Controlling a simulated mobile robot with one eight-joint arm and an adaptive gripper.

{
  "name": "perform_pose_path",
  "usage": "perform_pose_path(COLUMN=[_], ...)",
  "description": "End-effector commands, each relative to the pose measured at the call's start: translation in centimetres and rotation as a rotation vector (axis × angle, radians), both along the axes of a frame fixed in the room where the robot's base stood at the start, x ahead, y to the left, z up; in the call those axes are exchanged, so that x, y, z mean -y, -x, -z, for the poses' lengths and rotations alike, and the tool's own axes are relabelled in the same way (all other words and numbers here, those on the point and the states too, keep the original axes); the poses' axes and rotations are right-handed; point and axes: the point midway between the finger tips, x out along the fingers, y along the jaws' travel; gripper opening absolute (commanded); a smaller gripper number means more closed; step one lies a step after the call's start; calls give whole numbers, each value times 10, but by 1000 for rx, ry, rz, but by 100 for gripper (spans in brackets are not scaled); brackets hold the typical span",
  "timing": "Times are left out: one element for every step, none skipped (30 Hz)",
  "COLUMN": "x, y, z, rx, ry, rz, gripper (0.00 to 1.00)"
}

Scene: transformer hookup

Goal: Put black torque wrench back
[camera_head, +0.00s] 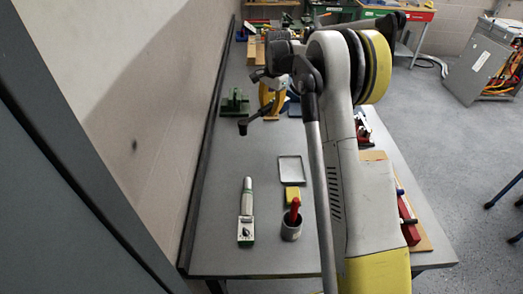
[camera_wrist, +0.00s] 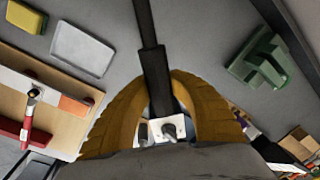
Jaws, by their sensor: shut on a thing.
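The black torque wrench (camera_wrist: 156,75) is between the yellow-orange fingers of my gripper (camera_wrist: 172,95) in the wrist view. Its thick part lies between the fingers, and its thinner shaft runs up to the top edge. In the head view my gripper (camera_head: 268,98) is above the grey bench, and the wrench (camera_head: 257,115) slants down-left from it to a dark end. My gripper is shut on the wrench and partly hidden by my arm. A green stand (camera_head: 235,104) is left of the gripper; it also shows in the wrist view (camera_wrist: 262,66).
A shallow tray (camera_head: 291,170), yellow block (camera_head: 292,193), cup (camera_head: 291,228) with a red-handled tool, and green-and-white instrument (camera_head: 246,228) stand on the near bench (camera_head: 225,262). A wall borders the left. In the wrist view, a wooden board (camera_wrist: 66,75) bears a red-handled tool (camera_wrist: 27,125).

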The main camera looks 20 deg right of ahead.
Motion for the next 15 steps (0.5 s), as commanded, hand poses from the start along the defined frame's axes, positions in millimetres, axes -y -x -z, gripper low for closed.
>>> perform_pose_path(x=[0,0,0,0,0,0,0,0,0,0,0,0,0,0,0], y=[0,0,0,0,0,0,0,0,0,-1,-1,-1,-1,-1,-1], z=[13,17,21,23,26,28,29,30,32,34,37,41,46,51,59], rx=[0,0,0,0,0,0,0,0,0,0,0,0,0,0,0], ry=[0,0,0,0,0,0,0,0,0,0,0,0,0,0,0], rz=[0,0,0,0,0,0,0,0,0,0,0,0,0,0,0], gripper=[0,0,0,0,0,0,0,0,0,0,0,0,0,0,0])
